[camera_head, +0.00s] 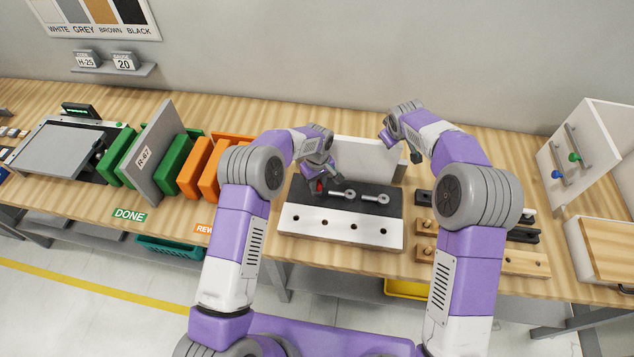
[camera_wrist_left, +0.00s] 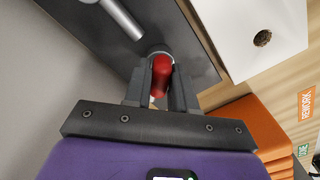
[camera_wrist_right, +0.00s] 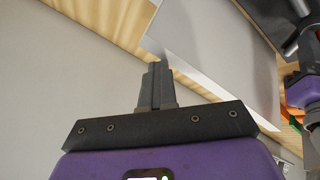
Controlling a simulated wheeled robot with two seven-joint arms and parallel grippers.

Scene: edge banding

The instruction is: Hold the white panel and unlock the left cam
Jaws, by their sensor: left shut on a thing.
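The white panel (camera_head: 368,158) stands upright behind the dark fixture top (camera_head: 385,209); in the right wrist view its broad face (camera_wrist_right: 220,55) shows beyond my fingers. Two silver cam levers (camera_head: 342,194) (camera_head: 375,198) lie on the fixture, right of the red-knobbed left cam (camera_head: 319,186). My left gripper (camera_wrist_left: 161,82) is shut on the red knob (camera_wrist_left: 162,72). My right gripper (camera_wrist_right: 154,72) has its fingers together beside the panel, with nothing visible between them. Whether they touch the panel, I cannot tell. Its fingertips are not clear in the head view.
The white front strip (camera_head: 340,227) of the fixture has several holes. Green and orange racks (camera_head: 190,165) stand left, one holding a grey panel (camera_head: 152,150). Dark and wooden parts (camera_head: 505,258) lie right of the fixture. A white cabinet (camera_head: 590,150) stands far right.

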